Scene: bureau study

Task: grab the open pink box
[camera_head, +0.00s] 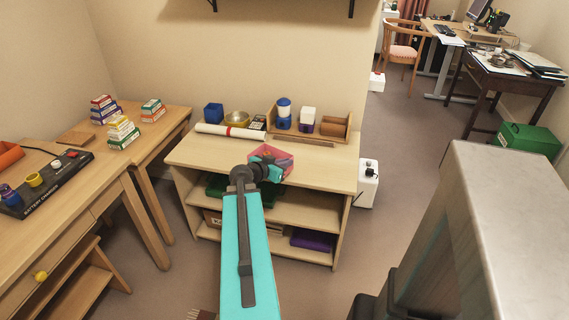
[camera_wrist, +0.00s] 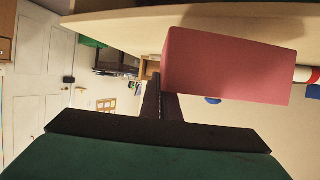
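The pink box (camera_head: 283,161) sits on top of the low wooden shelf unit, near its front middle. My arm and gripper (camera_head: 268,173) partly cover it in the head view. In the wrist view the pink box (camera_wrist: 226,68) is large and close, with plain pink sides showing; its opening is not visible there. The dark fingers of my gripper (camera_wrist: 163,98) reach the box's lower left edge in that view. They look close together, and the box hides part of them. I cannot tell whether they touch or hold the box.
The shelf unit's top (camera_head: 215,150) also bears a white roll (camera_head: 230,132), a brass bowl (camera_head: 237,118), a blue box (camera_head: 213,113) and a wooden organiser (camera_head: 335,128) along the back. A desk with a battery charger (camera_head: 45,183) stands at left. The floor at right (camera_head: 400,140) is partly clear.

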